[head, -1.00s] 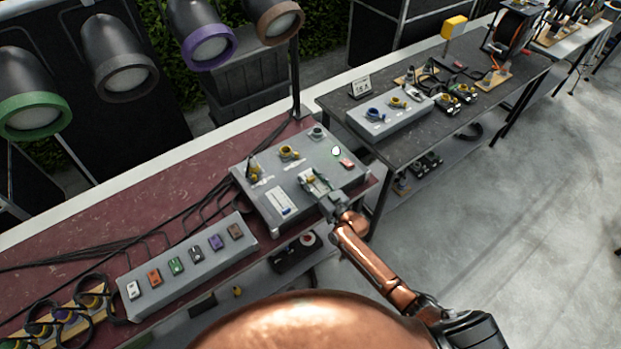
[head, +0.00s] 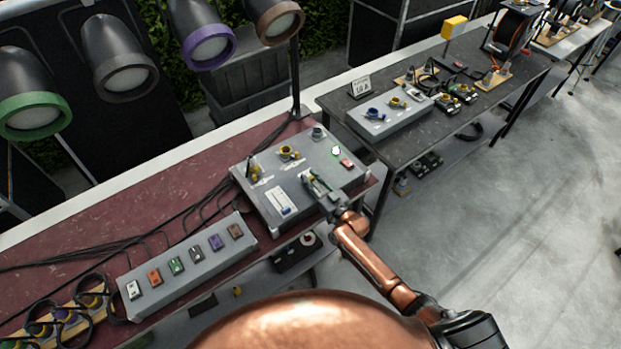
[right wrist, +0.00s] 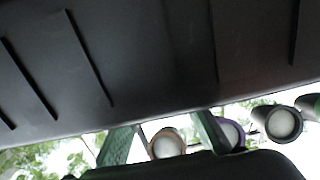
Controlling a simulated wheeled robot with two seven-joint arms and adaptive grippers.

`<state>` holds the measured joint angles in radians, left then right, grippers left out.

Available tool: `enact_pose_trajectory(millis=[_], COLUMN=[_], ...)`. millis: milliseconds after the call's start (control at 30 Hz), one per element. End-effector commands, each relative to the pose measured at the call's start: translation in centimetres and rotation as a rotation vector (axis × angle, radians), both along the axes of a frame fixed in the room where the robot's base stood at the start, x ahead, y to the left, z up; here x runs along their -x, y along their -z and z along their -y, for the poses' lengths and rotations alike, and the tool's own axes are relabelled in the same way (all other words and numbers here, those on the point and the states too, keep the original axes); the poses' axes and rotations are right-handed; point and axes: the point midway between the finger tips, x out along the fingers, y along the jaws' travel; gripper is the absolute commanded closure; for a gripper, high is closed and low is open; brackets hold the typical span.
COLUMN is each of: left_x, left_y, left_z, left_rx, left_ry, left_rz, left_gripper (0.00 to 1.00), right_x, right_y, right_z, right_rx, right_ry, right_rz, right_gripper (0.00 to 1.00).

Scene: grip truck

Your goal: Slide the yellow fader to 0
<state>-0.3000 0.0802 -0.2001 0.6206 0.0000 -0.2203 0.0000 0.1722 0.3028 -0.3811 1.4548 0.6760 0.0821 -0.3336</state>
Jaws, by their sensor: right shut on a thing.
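The grey control box (head: 258,195) stands on the red bench at the middle of the head view. My right gripper (head: 310,181) is over the front part of its top, coming in from the lower right. It is shut on the yellow fader, whose knob is mostly hidden between the fingers. The fader's scale and the 0 mark are too small to read. In the right wrist view my two fingers (right wrist: 163,143) show at the lower edge, with the fader out of sight. My left gripper is not in view.
Yellow fittings (head: 287,153), a red switch (head: 346,163) and a white label (head: 282,200) sit on the box around my gripper. A long grey box with coloured switches (head: 188,268) stands in front left. A dark table (head: 400,143) is at the right.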

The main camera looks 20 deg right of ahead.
Motion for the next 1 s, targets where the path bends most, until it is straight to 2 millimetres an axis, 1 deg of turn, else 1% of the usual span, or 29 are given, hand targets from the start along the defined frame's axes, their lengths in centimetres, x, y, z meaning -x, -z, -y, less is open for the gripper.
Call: enact_pose_trajectory(millis=[100, 300, 400, 500, 733, 767, 1000], left_x=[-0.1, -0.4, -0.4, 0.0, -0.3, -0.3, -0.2], left_y=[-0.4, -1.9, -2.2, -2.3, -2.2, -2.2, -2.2], left_z=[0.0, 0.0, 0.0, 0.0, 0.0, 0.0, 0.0], left_rx=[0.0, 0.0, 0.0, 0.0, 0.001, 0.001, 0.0], left_ry=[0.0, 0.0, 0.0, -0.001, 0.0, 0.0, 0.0], left_rz=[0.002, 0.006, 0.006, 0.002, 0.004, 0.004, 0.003], left_gripper=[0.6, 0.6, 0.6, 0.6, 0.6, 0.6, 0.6], right_x=[0.7, 4.5, 5.7, 6.1, 6.1, 6.1, 6.1], right_y=[0.0, 0.0, 0.0, 0.0, 0.1, 0.1, 0.1], right_z=[0.3, 1.7, 2.1, 2.2, 2.2, 2.2, 2.2], right_rx=[0.002, 0.004, 0.001, 0.001, 0.001, 0.001, 0.0], right_ry=[0.0, 0.0, 0.0, -0.001, -0.001, -0.001, 0.0], right_rz=[-0.002, -0.004, -0.003, -0.001, -0.002, -0.002, -0.001], right_gripper=[1.0, 1.0, 1.0, 1.0, 1.0, 0.77, 0.6])
